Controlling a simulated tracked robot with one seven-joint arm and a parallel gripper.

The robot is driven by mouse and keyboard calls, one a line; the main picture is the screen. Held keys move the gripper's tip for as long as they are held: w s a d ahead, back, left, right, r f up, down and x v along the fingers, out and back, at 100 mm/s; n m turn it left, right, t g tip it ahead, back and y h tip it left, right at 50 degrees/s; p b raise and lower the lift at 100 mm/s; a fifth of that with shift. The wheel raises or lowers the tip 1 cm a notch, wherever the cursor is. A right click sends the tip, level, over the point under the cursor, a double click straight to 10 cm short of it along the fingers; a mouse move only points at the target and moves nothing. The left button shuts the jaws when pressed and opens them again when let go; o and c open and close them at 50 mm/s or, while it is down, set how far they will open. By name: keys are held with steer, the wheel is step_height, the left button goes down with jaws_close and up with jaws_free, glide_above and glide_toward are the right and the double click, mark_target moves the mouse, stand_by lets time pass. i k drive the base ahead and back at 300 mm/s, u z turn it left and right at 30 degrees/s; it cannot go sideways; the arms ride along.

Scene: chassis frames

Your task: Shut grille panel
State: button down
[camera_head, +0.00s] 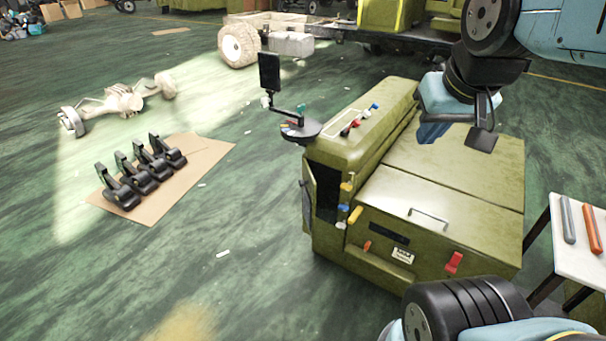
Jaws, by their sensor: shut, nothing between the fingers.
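An olive-green machine (440,185) stands on the floor at the centre right. Its near left corner has a tall dark opening (325,192). A narrow panel (308,195), seen almost edge-on, stands out at the left of this opening and looks like the grille panel, swung open. Its face and any slats are hidden from this angle. My gripper (432,132) hangs above the machine's flat top, to the right of the opening and well apart from the panel. It is shut and empty.
A round tray with a small screen (269,75) on a post juts out at the machine's upper left. Colored knobs and a yellow handle (355,215) line its front. A white-topped table (585,235) stands at right. Black pedals (140,172) lie on cardboard; the left floor is mostly clear.

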mark_target(309, 184)
steer(key=u, duration=0.05)
steer(key=i, duration=0.9)
steer(key=z, duration=0.05)
